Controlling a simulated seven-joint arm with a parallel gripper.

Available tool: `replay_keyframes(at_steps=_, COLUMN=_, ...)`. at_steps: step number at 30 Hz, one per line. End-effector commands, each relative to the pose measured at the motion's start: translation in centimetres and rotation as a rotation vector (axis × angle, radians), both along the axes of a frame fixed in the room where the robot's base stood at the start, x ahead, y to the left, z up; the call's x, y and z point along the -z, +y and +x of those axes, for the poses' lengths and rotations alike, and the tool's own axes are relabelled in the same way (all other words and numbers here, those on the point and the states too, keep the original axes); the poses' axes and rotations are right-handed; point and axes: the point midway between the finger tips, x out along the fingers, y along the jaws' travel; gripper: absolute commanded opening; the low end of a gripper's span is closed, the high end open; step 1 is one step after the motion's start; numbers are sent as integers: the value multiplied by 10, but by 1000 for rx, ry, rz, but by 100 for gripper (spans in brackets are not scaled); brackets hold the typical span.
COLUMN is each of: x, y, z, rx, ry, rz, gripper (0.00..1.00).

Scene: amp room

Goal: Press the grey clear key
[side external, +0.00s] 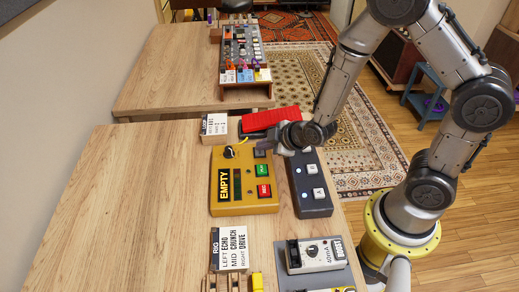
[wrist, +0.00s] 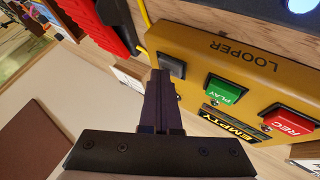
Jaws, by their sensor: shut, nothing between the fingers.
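The yellow looper box (side external: 225,200) lies on the wooden table, with a black EMPTY display, a green PLAY key and a red REC key. In the wrist view the box (wrist: 235,50) shows its LOOPER label. The grey clear key (wrist: 171,64) is a dark grey, unlabelled square beside the green PLAY key (wrist: 222,91); the red REC key (wrist: 290,121) is beyond that.
A dark pedal with white switches (side external: 313,190) stands right of the box. A red ridged pedal (side external: 258,119) and a small label card (side external: 214,127) are behind it. A RIG card (side external: 230,249) and grey meter (side external: 316,255) are in front. Bare table is at left.

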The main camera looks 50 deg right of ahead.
Motion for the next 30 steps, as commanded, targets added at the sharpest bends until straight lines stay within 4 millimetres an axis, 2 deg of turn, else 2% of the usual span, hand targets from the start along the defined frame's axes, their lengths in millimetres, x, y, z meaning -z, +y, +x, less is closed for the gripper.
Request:
replay_keyframes(at_steps=14, x=2, y=0, z=-1, rx=1, ry=5, rz=0, gripper=0)
replay_keyframes(at_steps=24, x=-14, y=0, z=-1, rx=1, ry=2, rz=0, gripper=0)
replay_keyframes(at_steps=30, x=-16, y=0, z=-2, rx=1, ry=4, rz=0, gripper=0)
